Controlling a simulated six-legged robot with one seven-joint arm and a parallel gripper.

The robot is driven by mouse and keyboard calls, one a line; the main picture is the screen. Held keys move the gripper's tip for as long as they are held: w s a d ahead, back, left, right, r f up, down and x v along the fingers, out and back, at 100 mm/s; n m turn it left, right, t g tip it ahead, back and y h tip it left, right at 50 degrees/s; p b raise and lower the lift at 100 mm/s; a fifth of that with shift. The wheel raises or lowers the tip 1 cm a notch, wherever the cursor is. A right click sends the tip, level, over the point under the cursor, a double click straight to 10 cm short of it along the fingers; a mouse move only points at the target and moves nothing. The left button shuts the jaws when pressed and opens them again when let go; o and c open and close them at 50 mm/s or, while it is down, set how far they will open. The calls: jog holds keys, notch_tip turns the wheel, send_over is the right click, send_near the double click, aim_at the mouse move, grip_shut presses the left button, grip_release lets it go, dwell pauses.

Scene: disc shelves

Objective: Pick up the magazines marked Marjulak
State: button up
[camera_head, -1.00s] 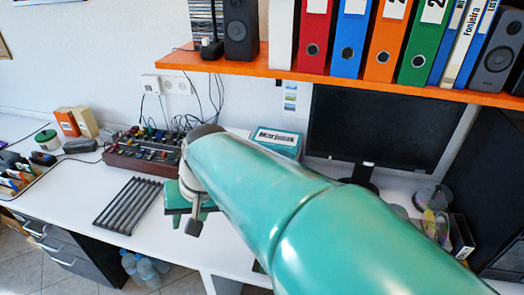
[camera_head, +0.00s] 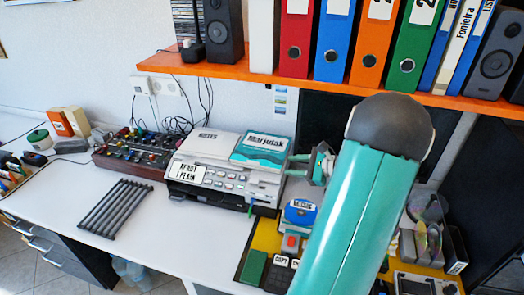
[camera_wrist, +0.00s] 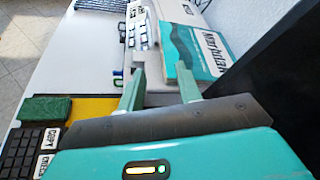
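The magazines marked Marjulak (camera_head: 261,149) have a teal and white cover and lie on top of a grey printer-like machine (camera_head: 212,200), at its right side. They also show in the wrist view (camera_wrist: 200,52), just beyond my fingers. My gripper (camera_head: 300,170) is to the right of the magazines in the head view. In the wrist view my gripper (camera_wrist: 160,85) has its two fingers spread apart with nothing between them. The fingertips are close to the magazines' near edge; whether they touch I cannot tell.
An orange shelf (camera_head: 220,73) with binders and speakers hangs above. A dark monitor (camera_head: 325,118) stands behind my arm. A black rack (camera_head: 115,207) lies on the white desk (camera_head: 150,235). A blue round item (camera_head: 300,212) and a green sponge (camera_head: 252,267) are below my gripper.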

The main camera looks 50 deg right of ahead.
aim_at(258, 164)
jog(key=x, duration=1.3)
jog(key=shift+w+a+f, duration=0.1)
jog(key=shift+w+a, duration=0.05)
grip_shut()
